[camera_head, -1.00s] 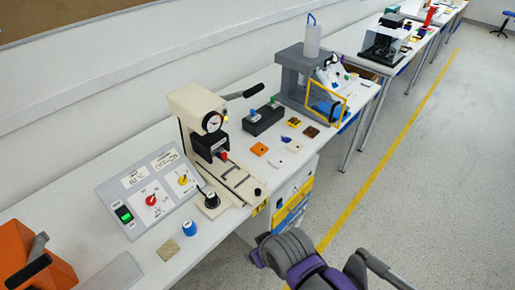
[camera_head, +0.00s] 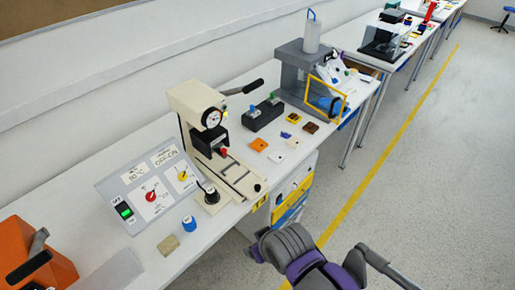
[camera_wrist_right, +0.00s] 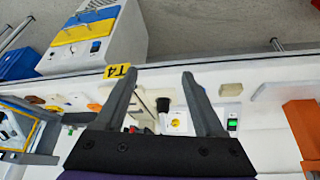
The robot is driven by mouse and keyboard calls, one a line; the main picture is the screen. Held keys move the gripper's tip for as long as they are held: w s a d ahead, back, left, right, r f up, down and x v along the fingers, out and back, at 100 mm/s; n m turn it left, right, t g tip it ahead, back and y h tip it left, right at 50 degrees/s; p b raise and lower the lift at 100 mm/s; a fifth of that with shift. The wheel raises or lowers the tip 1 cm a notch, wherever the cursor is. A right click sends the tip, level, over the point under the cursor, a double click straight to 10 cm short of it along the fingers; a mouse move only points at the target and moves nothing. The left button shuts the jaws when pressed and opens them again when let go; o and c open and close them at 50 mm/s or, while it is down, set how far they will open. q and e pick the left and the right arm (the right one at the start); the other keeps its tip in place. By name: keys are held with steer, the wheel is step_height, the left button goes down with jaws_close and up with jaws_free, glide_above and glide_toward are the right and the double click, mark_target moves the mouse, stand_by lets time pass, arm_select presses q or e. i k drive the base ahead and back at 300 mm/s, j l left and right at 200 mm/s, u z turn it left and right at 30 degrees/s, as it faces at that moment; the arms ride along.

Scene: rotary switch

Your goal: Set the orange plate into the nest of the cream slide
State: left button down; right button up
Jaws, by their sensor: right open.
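The orange plate (camera_head: 259,144) lies flat on the white bench, to the right of the cream press. The cream slide (camera_head: 247,184) extends forward from the press base, with a dark-outlined nest on top that looks empty. My right gripper (camera_wrist_right: 160,76) is open in the right wrist view, with nothing between its fingers. The bench edge and the press area lie beyond the fingers in that view. An orange patch, perhaps the plate, shows left of the fingers there. My right arm is at the bottom of the head view, in front of the bench. My left gripper is not seen.
White, dark brown and yellow plates lie near the orange one. A grey control panel (camera_head: 150,190), blue knob (camera_head: 189,222) and tan block (camera_head: 168,244) are left of the slide. A grey stand with a yellow frame (camera_head: 331,98) is farther right. Floor space in front is open.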

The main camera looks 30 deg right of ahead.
mark_target(244, 181)
steer(key=i+l, duration=0.1)
steer(key=l, duration=0.35)
steer(key=i+l, duration=0.1)
steer(key=l, duration=0.4)
steer(key=i+l, duration=0.1)
steer(key=l, duration=0.35)
steer(key=i+l, duration=0.1)
steer(key=l, duration=0.4)
steer(key=i+l, duration=0.1)
steer(key=l, duration=0.35)
steer(key=i+l, duration=0.1)
steer(key=l, duration=0.4)
steer(key=i+l, duration=0.1)
steer(key=l, duration=0.35)
steer(key=i+l, duration=0.1)
steer(key=l, duration=0.35)
steer(key=l+z, duration=0.05)
